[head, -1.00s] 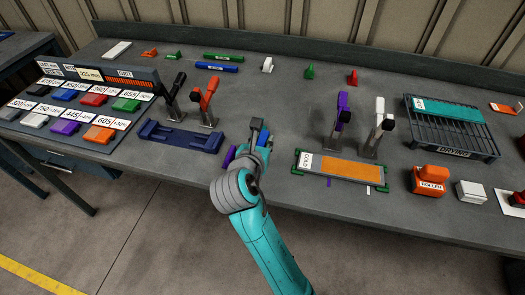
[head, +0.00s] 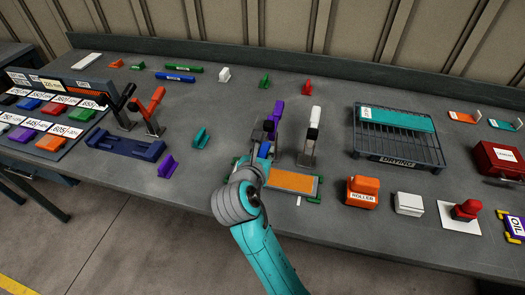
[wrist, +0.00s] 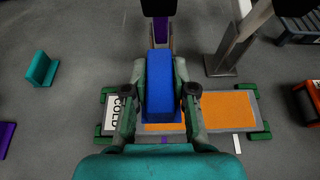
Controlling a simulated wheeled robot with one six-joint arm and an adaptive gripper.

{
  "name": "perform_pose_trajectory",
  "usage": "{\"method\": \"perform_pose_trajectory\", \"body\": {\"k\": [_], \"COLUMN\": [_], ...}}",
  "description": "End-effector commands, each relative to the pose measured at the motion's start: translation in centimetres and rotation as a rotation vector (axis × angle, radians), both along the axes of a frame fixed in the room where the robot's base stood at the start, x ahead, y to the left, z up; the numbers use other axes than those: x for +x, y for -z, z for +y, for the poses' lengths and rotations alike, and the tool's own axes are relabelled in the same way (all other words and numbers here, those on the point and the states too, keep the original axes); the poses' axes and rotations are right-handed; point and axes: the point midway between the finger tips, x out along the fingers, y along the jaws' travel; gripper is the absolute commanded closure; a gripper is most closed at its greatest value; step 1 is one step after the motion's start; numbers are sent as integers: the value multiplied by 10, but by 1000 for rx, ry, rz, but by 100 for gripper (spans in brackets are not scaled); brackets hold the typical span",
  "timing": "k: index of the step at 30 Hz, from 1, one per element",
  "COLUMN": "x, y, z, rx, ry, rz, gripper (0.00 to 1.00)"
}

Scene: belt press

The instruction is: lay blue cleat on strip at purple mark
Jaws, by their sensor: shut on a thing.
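My gripper (wrist: 160,98) is shut on the blue cleat (wrist: 160,75), a long block held between its two fingers. In the head view my gripper (head: 266,150) is over the left part of the strip. The orange strip (wrist: 228,105) lies on a grey plate with green corner holders and a "COLD" label at its left end; it also shows in the head view (head: 293,181). The purple mark (wrist: 164,141) shows in part at the plate's near edge, below the cleat in the picture. Whether the cleat touches the strip cannot be told.
The purple-handled clamp (head: 277,112) and white-handled clamp (head: 313,135) stand behind the strip. A white mark (wrist: 237,145) lies right of the purple one. A teal cleat (wrist: 41,70) and purple cleat (head: 168,166) stand left. An orange roller (head: 362,192) stands right.

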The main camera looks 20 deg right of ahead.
Motion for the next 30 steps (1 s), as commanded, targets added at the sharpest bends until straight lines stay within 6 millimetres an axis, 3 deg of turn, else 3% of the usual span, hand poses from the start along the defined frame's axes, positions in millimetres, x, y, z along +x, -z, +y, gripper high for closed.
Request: {"method": "perform_pose_trajectory", "body": {"k": [14,30], "x": [0,0], "y": [5,46], "z": [0,0], "rx": [0,0], "ry": [0,0], "rz": [1,1], "gripper": [100,100]}}
